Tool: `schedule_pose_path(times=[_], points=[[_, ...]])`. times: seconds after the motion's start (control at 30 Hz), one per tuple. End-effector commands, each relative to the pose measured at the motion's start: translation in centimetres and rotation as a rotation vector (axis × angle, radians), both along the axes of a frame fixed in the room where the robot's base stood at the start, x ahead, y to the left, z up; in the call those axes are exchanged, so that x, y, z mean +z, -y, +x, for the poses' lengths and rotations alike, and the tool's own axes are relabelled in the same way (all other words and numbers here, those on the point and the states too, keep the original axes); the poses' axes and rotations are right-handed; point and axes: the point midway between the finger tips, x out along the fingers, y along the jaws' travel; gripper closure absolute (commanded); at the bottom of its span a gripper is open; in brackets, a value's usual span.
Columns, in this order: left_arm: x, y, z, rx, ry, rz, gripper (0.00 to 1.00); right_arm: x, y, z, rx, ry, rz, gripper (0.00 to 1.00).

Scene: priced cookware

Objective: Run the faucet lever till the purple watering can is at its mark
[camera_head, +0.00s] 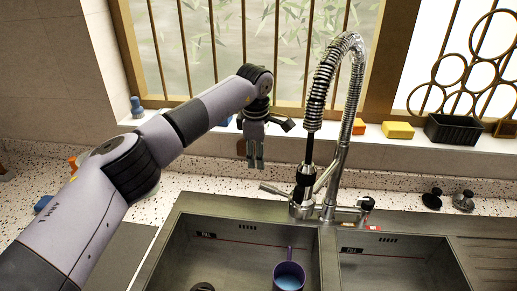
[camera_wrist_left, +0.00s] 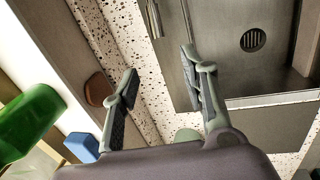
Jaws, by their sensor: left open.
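The purple watering can (camera_head: 288,276) stands in the left sink basin, below and a little left of the faucet, cut by the lower picture edge. Blue shows inside it; a level mark on it cannot be made out. The faucet (camera_head: 341,130) has a coiled silver neck and a dark spray head. Its lever (camera_head: 274,190) points left from the base. No water stream is visible. My left gripper (camera_head: 256,166) points down, open and empty, above the counter behind the lever's end, apart from it. Its spread fingers also show in the left wrist view (camera_wrist_left: 160,65). My right gripper is not in view.
The steel sink (camera_head: 225,222) has two basins with FILL labels and red lines on their back walls. A black basket (camera_head: 451,130), a yellow block (camera_head: 398,130) and a blue bottle (camera_head: 137,107) stand on the windowsill. Two dark-topped stoppers (camera_head: 463,201) stand right of the faucet.

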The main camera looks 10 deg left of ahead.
Motion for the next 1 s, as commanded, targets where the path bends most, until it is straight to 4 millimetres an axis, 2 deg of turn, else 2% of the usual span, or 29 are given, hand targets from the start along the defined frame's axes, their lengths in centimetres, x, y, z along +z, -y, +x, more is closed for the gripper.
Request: schedule_pose_path(times=[0.03, 0.43, 0.8, 1.0], points=[[-1.4, 0.1, 0.1, 0.000, -0.003, -0.001, 0.60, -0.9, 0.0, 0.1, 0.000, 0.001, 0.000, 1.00], [-7.4, 0.2, 1.2, 0.000, -0.002, -0.001, 0.60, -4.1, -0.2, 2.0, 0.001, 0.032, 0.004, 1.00], [-12.6, 0.2, 2.2, 0.000, -0.002, 0.000, 0.60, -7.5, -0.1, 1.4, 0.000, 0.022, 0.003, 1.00], [-14.2, 0.2, 2.6, 0.000, -0.001, -0.001, 0.60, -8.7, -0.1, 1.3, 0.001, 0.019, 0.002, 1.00]])
